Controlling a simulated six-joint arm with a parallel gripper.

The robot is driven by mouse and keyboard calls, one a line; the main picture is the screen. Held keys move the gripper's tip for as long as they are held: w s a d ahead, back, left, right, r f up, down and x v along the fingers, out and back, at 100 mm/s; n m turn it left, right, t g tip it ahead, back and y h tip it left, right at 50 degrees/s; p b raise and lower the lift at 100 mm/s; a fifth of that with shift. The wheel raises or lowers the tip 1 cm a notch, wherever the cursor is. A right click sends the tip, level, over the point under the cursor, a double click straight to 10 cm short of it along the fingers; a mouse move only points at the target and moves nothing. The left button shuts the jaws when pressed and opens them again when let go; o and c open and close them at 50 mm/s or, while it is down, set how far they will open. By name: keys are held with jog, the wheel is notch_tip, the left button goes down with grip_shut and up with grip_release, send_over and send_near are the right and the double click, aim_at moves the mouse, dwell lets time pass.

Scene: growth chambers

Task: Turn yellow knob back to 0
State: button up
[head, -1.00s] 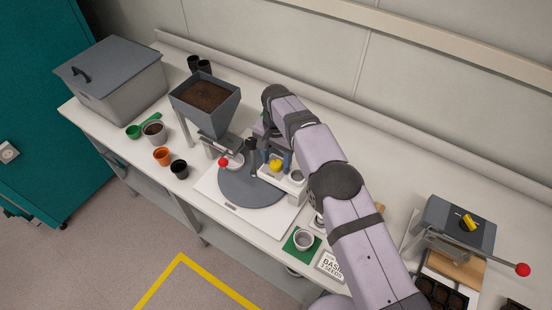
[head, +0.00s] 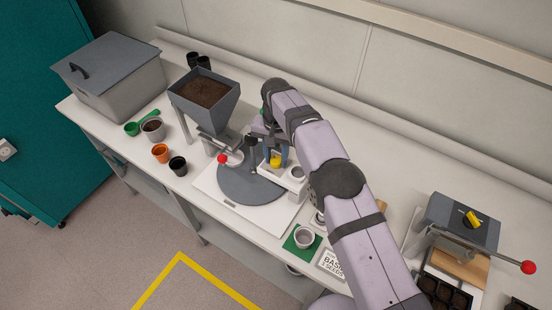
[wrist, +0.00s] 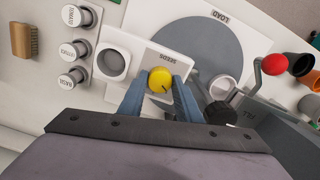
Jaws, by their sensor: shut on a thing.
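The round yellow knob (wrist: 160,80) sits on a white panel labelled SEEDS (wrist: 168,59), beside a grey turntable. A short dark pointer line on it slants toward the lower right in the wrist view. It also shows in the head view (head: 276,161). My gripper (wrist: 160,86) has its two blue fingers on either side of the knob, shut on it. In the head view my gripper (head: 276,158) reaches down to the knob from behind. No scale or 0 mark is readable around the knob.
The grey turntable (wrist: 203,48) is beside the panel. A red-balled lever (wrist: 275,64) and a dark knob (wrist: 220,112) stand close to the right finger. White-capped jars (wrist: 78,16) and a brush (wrist: 25,40) lie left.

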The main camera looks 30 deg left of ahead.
aim_at(276, 160)
jog(key=n+b, duration=0.1)
jog(key=n, duration=0.5)
jog(key=shift+r, duration=0.1)
dwell(0.6)
jog(key=o, duration=1.1)
jog(key=shift+r+b, duration=0.35)
jog(key=shift+r, duration=3.3)
